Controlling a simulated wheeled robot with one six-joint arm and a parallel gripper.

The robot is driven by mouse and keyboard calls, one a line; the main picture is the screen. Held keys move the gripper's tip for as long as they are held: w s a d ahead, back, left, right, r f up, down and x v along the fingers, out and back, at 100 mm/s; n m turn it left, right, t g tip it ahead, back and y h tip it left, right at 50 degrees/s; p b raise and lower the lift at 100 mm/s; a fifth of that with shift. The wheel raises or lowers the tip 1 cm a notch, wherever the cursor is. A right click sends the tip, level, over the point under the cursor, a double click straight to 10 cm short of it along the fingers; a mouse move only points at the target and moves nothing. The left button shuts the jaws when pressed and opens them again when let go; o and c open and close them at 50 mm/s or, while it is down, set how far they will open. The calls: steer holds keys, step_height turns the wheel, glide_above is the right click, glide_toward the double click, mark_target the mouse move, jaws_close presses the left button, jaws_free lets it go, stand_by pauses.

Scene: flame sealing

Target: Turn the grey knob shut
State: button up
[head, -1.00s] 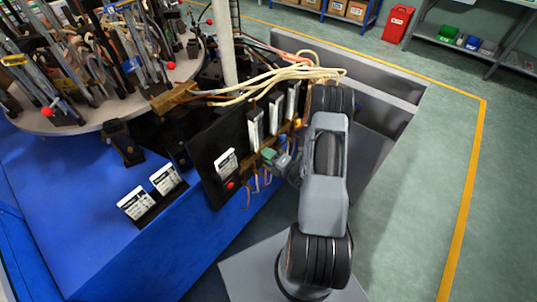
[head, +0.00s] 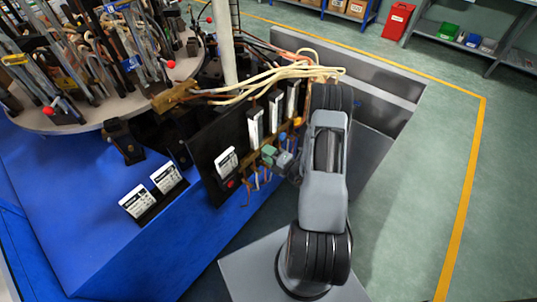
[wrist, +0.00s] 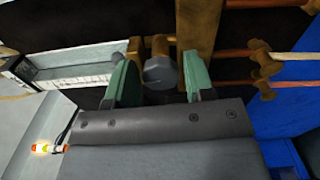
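The grey knob (wrist: 160,73) shows in the wrist view, on a short brass stem beside the upright brass bar (wrist: 195,25). My gripper (wrist: 160,62) has one green finger on each side of the knob, with narrow gaps still showing, so it looks open around it. In the head view my gripper (head: 270,156) is at the lower front of the black panel (head: 208,150). The grey knob cannot be made out there; the gripper seems to hide it.
Blue (head: 283,136), orange (head: 297,121) and red (head: 230,184) knobs sit near my gripper on the panel side. White gauges (head: 256,125) and copper pipes (wrist: 285,57) are close by. A round turntable (head: 125,103) with many rods stands at the left. The floor at the right is clear.

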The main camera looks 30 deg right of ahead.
steer(key=shift+o, duration=1)
steer(key=b+v, duration=0.1)
steer(key=v, duration=1.2)
steer(key=shift+s, duration=0.4)
steer(key=shift+d+n, duration=0.1)
steer(key=shift+n, duration=0.2)
